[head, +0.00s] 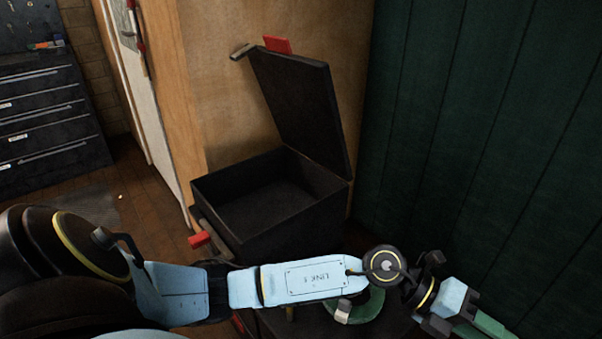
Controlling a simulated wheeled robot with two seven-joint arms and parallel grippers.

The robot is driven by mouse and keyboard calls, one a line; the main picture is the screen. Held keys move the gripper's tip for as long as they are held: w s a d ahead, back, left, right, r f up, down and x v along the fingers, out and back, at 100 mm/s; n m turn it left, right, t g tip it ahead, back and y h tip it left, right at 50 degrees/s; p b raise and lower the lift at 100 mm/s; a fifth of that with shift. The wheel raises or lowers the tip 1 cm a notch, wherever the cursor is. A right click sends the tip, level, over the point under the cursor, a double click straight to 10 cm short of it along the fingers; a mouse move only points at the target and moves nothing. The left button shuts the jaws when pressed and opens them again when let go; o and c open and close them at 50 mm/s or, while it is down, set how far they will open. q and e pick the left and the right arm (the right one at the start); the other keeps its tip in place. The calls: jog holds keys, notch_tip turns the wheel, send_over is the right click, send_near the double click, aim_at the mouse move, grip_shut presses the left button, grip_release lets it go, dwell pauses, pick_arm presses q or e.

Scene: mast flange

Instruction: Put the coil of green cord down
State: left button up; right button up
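The coil of green cord (370,308) shows as a curved green band with a pale clip on it, low in the head view. It appears to lie on a dark surface (300,325), with its upper part hidden behind my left arm. My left gripper (465,313) is at the lower right, past the coil and apart from it in the picture. A green bar-like piece (488,325) shows at the gripper's end; I cannot tell what it is or whether the fingers are shut on it. My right gripper is not in view.
A black case (215,215) stands open and looks empty, its lid (305,105) tilted up with red latches. A dark green panelled wall (470,130) closes off the right. A drawer cabinet (48,115) stands at the far left.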

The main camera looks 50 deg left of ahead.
pick_arm(q)
jog(key=w+a+r+n+t, duration=0.3)
jog(key=a+r+n+t, duration=0.3)
jog(key=n+t, duration=0.65)
jog(key=a+f+n+t+y, duration=0.1)
jog(key=a+f+n+y, duration=0.5)
jog(key=a+n+y, duration=0.65)
jog(key=s+a+f+n+g+y, duration=0.3)
jog(key=s+f+n+g+y, duration=0.15)
jog(key=s+f+n, duration=0.35)
jog(key=s+f+g+h, duration=0.1)
jog(key=s+f+g, duration=0.3)
jog(key=s, duration=0.3)
jog(key=s+f+n+g+h, duration=0.1)
jog(key=s+f+g, duration=0.4)
jog(key=s, duration=0.3)
jog(key=shift+a, duration=0.25)
jog(key=shift+f+p, duration=0.1)
jog(key=shift+p, duration=0.3)
